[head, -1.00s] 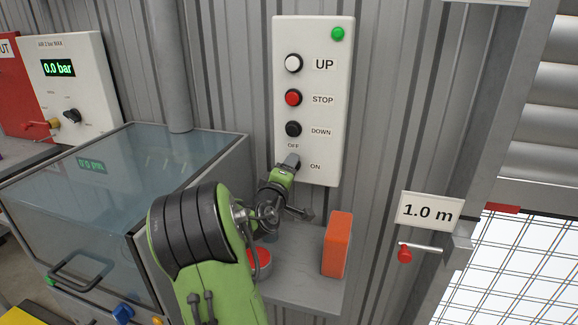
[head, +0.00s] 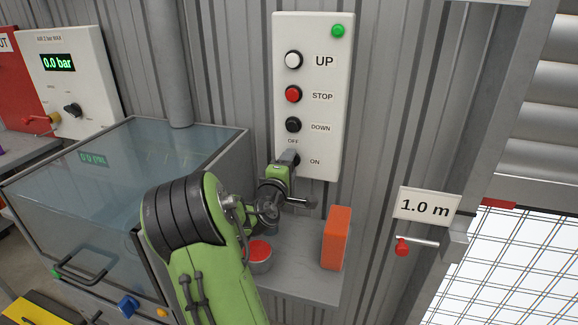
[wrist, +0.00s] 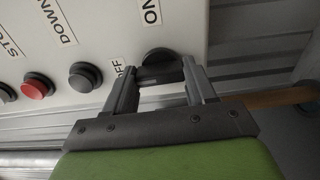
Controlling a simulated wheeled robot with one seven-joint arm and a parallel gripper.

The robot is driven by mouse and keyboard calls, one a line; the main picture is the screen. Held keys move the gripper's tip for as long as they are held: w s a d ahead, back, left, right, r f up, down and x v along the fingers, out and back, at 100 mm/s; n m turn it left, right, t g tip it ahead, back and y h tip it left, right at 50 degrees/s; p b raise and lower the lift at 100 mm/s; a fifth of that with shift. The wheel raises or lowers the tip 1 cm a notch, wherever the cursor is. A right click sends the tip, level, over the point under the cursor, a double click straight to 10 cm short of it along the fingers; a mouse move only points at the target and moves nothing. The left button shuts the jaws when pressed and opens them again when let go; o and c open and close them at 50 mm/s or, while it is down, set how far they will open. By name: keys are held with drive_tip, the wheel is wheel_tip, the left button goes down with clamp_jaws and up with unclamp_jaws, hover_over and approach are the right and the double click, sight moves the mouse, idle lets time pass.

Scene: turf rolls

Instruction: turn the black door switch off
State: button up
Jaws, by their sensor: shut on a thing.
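The black door switch (wrist: 160,60) is a dark rotary knob at the bottom of the white control panel (head: 335,95), between the OFF and ON labels. In the wrist view my gripper (wrist: 158,78) has one finger on each side of the knob and is shut on it. In the head view my gripper (head: 290,162) is at the panel's lower left and mostly hides the knob. Which label the knob points to cannot be told.
Above the switch are a black DOWN button (head: 293,125), a red STOP button (head: 293,94) and a white UP button (head: 294,60). An orange block (head: 336,238) and a red-topped can (head: 260,255) stand on the grey shelf (head: 300,287) below. A glass-topped cabinet (head: 120,180) is at left.

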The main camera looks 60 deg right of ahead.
drive_tip(key=o, duration=1)
drive_tip(key=shift+o, duration=0.2)
drive_tip(key=s+a+b, duration=0.2)
drive_tip(key=a+b, duration=0.2)
drive_tip(key=a, duration=1.1)
drive_tip(key=shift+s+a+b, duration=0.25)
drive_tip(key=shift+a+b, duration=0.05)
